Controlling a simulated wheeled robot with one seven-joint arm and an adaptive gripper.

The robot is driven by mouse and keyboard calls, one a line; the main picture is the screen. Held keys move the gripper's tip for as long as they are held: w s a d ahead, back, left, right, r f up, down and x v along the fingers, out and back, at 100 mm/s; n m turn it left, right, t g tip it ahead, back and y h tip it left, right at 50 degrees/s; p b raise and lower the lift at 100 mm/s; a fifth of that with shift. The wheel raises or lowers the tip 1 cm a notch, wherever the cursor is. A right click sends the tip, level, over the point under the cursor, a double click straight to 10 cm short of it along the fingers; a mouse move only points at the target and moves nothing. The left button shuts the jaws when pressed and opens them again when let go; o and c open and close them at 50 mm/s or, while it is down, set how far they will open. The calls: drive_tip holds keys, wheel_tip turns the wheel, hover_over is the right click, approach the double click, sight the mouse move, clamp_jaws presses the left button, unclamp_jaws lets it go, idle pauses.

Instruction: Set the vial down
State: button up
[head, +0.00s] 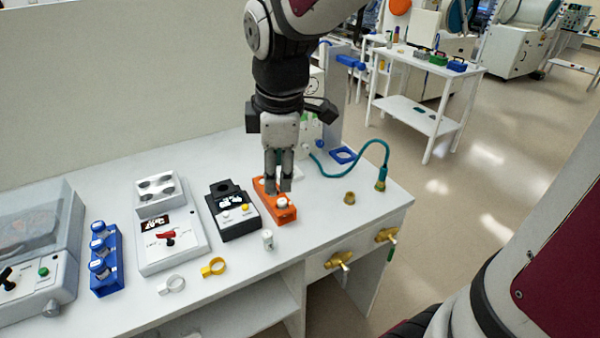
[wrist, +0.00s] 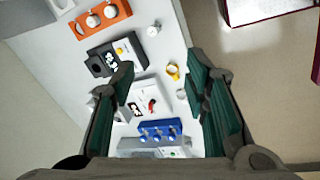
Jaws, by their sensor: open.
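A small white-capped vial (head: 267,240) stands upright on the bench in front of the orange rack (head: 290,217); it also shows in the wrist view (wrist: 153,30). The orange rack holds vials, and two round tops show in it in the wrist view. My gripper (head: 278,186) points down and overlaps the orange rack in the head view, hiding part of it. In the wrist view its two green-padded fingers (wrist: 160,75) are spread apart with nothing held between them. I cannot tell its exact height above the bench.
A black device (head: 236,212), a white device with a red switch (head: 170,240) and a blue rack with vials (head: 106,258) stand to the left. Yellow (head: 214,267) and white rings lie near the front edge. A teal hose (head: 350,158) curves at right.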

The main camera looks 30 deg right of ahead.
drive_tip(key=s+r+m+t, duration=0.1)
drive_tip(key=s+r+m, duration=0.2)
drive_tip(key=s+m, duration=0.3)
drive_tip(key=s+r+m+t, duration=0.2)
drive_tip(key=s+r+m, duration=0.1)
drive_tip(key=s+m, duration=0.4)
drive_tip(key=shift+s+m, duration=0.25)
drive_tip(key=shift+m, duration=0.05)
